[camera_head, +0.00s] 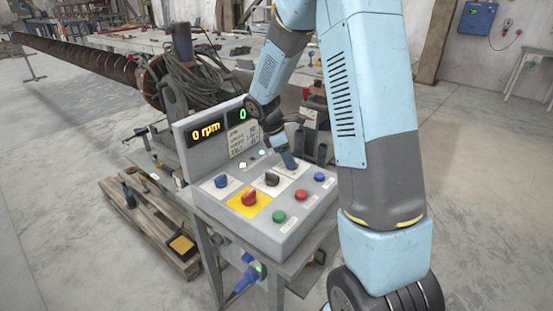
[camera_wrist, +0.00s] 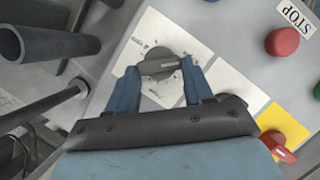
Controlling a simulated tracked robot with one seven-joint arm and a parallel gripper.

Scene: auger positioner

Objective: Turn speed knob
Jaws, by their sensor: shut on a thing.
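The control box (camera_head: 253,230) stands on a metal stand, with its display panel at the back reading "0 rpm" (camera_head: 206,132) and a green "0" (camera_head: 242,114). My gripper (camera_head: 288,163) reaches down to the far right of the box's top. In the wrist view, my gripper's two blue fingers (camera_wrist: 161,78) sit on either side of a round dark grey knob (camera_wrist: 160,60) with a pale pointer line, on a white marked plate. They are shut on it. The fingers and wrist hide this knob in the head view.
A pallet (camera_head: 150,225) lies left; open floor is at right.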

